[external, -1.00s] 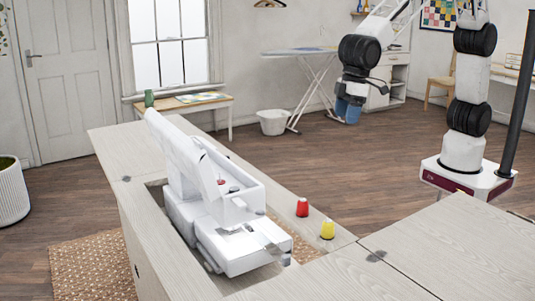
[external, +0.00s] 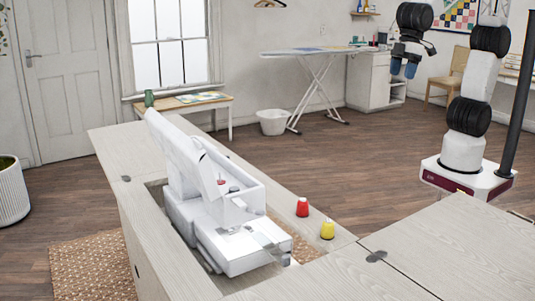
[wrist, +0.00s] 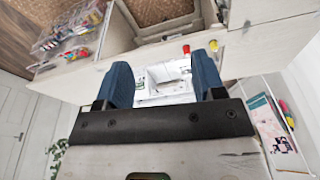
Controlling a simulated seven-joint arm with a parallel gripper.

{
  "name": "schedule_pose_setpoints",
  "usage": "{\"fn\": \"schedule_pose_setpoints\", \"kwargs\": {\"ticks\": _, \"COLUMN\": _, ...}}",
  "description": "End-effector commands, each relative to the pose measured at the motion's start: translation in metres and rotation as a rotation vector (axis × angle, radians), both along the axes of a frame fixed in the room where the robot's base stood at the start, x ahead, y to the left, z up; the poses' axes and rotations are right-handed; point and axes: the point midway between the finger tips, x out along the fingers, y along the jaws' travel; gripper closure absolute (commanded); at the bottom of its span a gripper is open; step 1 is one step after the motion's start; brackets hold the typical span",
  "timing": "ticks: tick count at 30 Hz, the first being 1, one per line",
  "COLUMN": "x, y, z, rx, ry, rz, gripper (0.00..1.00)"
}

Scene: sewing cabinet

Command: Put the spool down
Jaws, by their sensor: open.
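A red spool (external: 302,208) and a yellow spool (external: 327,230) stand upright on the pale wooden cabinet top (external: 293,188), right of the white sewing machine (external: 230,250). A small red item (external: 221,181) shows on the machine. My gripper (external: 403,69) is raised in the air at the upper right, far from the spools. Its blue fingers are apart and nothing is between them. In the wrist view, my open gripper (wrist: 161,62) frames the distant machine (wrist: 165,78). The red spool (wrist: 186,49) and yellow spool (wrist: 213,45) show near the right finger.
The cabinet top has free room behind and beside the spools. Clear boxes of coloured items (wrist: 75,30) sit at the upper left of the wrist view. An ironing board (external: 310,53), a white basket (external: 272,122) and a small bench (external: 190,104) stand by the back wall.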

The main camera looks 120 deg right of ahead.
Motion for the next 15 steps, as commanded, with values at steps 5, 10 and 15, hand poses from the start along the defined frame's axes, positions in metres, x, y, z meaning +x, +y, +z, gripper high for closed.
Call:
{"fn": "schedule_pose_setpoints", "kwargs": {"ticks": 5, "x": -0.048, "y": -0.001, "z": 0.006, "rx": -0.003, "ry": -0.01, "rz": 0.025, "gripper": 0.37}}
{"fn": "schedule_pose_setpoints", "kwargs": {"ticks": 10, "x": -0.092, "y": -0.002, "z": 0.006, "rx": -0.004, "ry": -0.015, "rz": 0.051, "gripper": 0.37}}
{"fn": "schedule_pose_setpoints", "kwargs": {"ticks": 15, "x": -0.135, "y": -0.002, "z": 0.002, "rx": -0.006, "ry": -0.022, "rz": 0.076, "gripper": 0.37}}
